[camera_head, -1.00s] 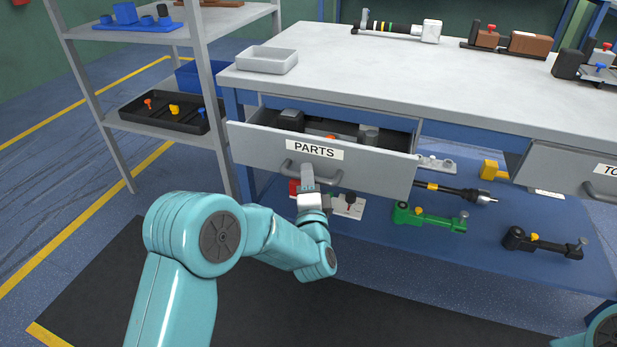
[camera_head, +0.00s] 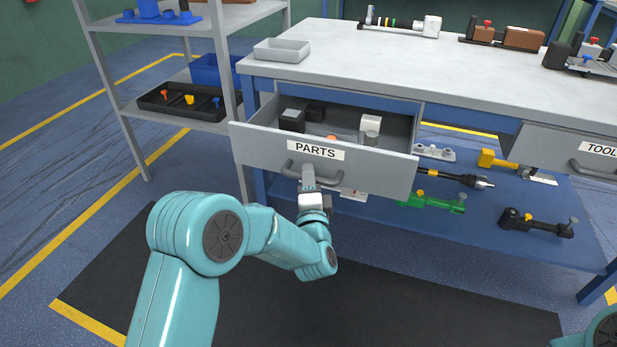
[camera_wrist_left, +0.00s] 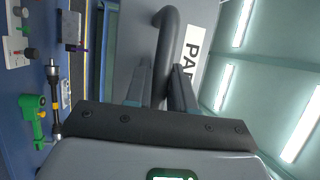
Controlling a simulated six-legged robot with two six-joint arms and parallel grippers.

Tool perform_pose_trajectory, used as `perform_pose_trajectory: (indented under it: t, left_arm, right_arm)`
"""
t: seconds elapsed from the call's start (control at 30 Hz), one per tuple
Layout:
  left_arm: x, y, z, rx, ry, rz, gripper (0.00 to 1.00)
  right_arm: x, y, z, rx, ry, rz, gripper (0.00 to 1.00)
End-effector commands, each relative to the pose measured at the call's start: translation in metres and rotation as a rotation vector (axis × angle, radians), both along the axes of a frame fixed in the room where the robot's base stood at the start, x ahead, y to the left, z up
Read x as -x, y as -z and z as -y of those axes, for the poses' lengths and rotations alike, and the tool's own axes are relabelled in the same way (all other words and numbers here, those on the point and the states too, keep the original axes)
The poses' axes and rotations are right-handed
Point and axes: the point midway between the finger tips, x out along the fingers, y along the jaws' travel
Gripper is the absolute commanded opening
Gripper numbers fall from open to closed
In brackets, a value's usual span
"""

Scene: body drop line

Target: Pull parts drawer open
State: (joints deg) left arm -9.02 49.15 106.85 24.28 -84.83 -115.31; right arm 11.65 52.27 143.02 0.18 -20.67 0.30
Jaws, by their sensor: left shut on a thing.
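The parts drawer (camera_head: 375,169) is a grey drawer with a white PARTS label, under the left end of the workbench. It stands well open, and several parts show inside it, among them dark blocks and a light grey piece. Its dark bar handle (camera_head: 290,170) is on the front below the label. My left gripper (camera_head: 308,174) is shut on the handle. In the left wrist view the handle (camera_wrist_left: 168,50) passes between the two fingers (camera_wrist_left: 160,88). Of my right arm only a teal piece shows at the lower right edge; its gripper is out of view.
The workbench (camera_head: 450,75) carries a grey tray (camera_head: 281,50) and several tools. A closed TOOL drawer (camera_head: 560,150) is at the right. The lower shelf holds several tools, including a green one (camera_head: 440,203). A shelf rack (camera_head: 110,75) stands at the left. The dark mat (camera_head: 420,290) is clear.

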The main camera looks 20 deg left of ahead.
Motion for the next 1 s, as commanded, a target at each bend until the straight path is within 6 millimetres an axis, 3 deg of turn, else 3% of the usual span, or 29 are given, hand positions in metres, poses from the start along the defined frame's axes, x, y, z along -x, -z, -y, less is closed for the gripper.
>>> perform_pose_trajectory:
  t: [0.37,0.4,0.43,0.77,0.87,1.0]
  left_arm:
    - [-0.005,-0.001,0.0,0.0,0.0,0.003,0.0]
    - [-0.006,-0.002,0.0,0.0,0.0,0.003,0.33]
    - [-0.006,-0.002,0.0,0.0,0.0,0.003,0.43]
    - [-0.005,-0.001,0.001,0.0,0.0,0.002,0.44]
    - [0.004,0.0,0.005,0.001,0.001,0.0,0.44]
    - [0.032,0.004,0.016,0.0,0.004,-0.002,0.44]
  right_arm:
    - [0.0,0.0,0.0,0.0,0.0,0.0,0.43]
    - [0.0,0.0,0.0,0.0,0.0,0.0,0.43]
    - [0.0,0.0,0.0,0.0,0.0,0.0,0.43]
    - [0.0,-0.001,0.0,0.0,0.0,-0.001,0.43]
    - [0.001,-0.005,0.0,-0.001,-0.001,-0.004,0.43]
    - [0.004,-0.013,-0.002,-0.003,-0.005,-0.012,0.43]
